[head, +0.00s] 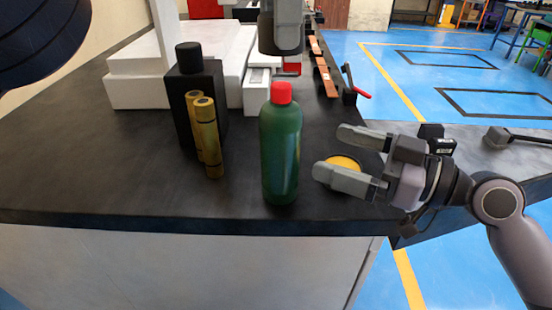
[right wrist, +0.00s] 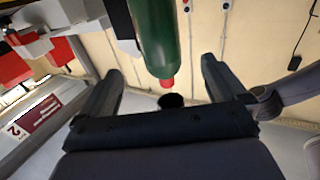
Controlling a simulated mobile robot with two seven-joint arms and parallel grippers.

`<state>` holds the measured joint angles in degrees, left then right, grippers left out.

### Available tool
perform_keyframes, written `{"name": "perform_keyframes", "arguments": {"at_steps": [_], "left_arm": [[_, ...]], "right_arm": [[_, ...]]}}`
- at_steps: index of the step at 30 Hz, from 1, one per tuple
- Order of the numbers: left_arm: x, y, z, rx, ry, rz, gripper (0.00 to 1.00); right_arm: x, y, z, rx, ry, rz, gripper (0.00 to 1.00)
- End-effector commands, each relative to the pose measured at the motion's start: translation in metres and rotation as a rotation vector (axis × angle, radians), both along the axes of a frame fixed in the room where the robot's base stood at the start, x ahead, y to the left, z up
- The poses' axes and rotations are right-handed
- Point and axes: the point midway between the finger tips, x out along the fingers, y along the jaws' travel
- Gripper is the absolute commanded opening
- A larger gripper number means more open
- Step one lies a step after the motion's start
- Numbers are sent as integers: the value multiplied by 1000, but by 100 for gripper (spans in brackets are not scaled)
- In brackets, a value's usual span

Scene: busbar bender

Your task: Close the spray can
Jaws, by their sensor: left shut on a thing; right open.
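The likely spray can is the green bottle (head: 280,152) with a red cap (head: 281,93), upright near the table's front edge in the head view. In the right wrist view the green bottle (right wrist: 155,35) appears upside down, its red end (right wrist: 166,83) framed between the fingers. My right gripper (head: 328,154) is open and empty just right of the bottle, fingers pointing at it with a small gap. It also shows open in the right wrist view (right wrist: 162,75). I cannot make out my left gripper in either view.
A black bottle (head: 212,75) and gold cylinders (head: 209,140) stand left of the green bottle. A yellow round item (head: 346,161) lies behind the right gripper's fingers. White machine parts (head: 135,80) stand behind. The dark table (head: 90,165) is clear at left.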

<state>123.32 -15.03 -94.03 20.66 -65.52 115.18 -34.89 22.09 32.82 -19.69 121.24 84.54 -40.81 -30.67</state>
Motion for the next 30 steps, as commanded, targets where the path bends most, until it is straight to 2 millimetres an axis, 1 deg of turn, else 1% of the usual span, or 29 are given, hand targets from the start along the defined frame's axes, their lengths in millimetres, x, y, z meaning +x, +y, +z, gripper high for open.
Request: {"name": "perform_keyframes", "arguments": {"at_steps": [7,11,24,30], "left_arm": [[0,0,0,0,0,-1,36],[0,0,0,0,0,-1,36],[0,0,0,0,0,-1,36],[0,0,0,0,0,-1,36]], "right_arm": [[1,2,0,1,0,0,98],[7,13,1,3,0,2,98],[40,81,1,4,0,3,98],[51,100,0,1,0,0,98]]}}
